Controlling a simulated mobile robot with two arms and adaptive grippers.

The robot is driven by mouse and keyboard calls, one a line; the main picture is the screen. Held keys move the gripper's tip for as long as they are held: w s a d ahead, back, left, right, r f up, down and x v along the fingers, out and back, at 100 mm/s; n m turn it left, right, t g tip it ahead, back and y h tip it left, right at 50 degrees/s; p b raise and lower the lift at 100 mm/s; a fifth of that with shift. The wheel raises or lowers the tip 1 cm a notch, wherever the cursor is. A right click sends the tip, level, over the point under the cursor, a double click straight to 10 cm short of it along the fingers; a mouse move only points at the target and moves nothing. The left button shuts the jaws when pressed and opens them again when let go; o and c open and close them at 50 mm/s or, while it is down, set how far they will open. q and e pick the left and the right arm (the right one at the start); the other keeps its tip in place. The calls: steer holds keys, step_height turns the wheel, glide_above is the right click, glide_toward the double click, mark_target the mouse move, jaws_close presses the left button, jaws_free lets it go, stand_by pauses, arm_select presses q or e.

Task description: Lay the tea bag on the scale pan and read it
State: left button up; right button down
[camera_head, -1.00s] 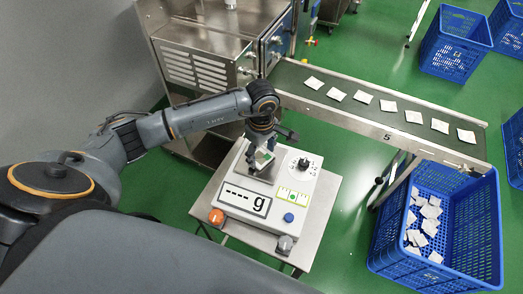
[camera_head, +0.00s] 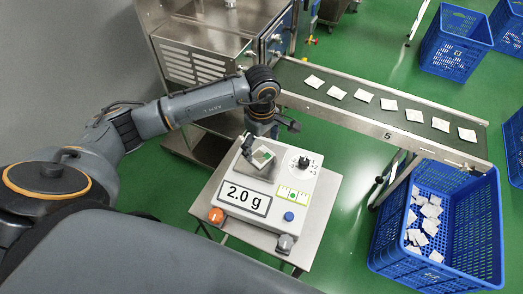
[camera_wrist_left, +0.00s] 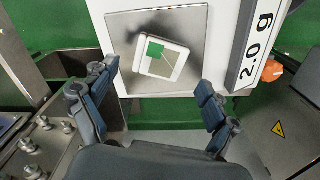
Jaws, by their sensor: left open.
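The white tea bag (camera_head: 262,157) with a green tag lies flat on the square metal scale pan (camera_wrist_left: 199,22). It also shows in the left wrist view (camera_wrist_left: 165,60), turned slightly on the pan, with clear metal around it. The scale display (camera_head: 246,198) reads 2.0 g, and the same reading shows in the wrist view. My left gripper (camera_wrist_left: 158,78) is open just above the pan, its fingers apart on either side of the tea bag and not holding it. My right gripper is not in view.
A conveyor (camera_head: 440,143) carries several tea bags behind the scale. A blue crate (camera_head: 465,230) with loose tea bags stands at the right. A steel machine (camera_head: 205,62) stands behind my arm. The scale sits on a small metal table (camera_head: 325,195).

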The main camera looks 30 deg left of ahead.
mark_target(262, 156)
arm_select(q)
step_height(262, 156, up, 9)
steer(key=b, duration=0.1)
steer(key=shift+f, duration=0.15)
stand_by(0.5)
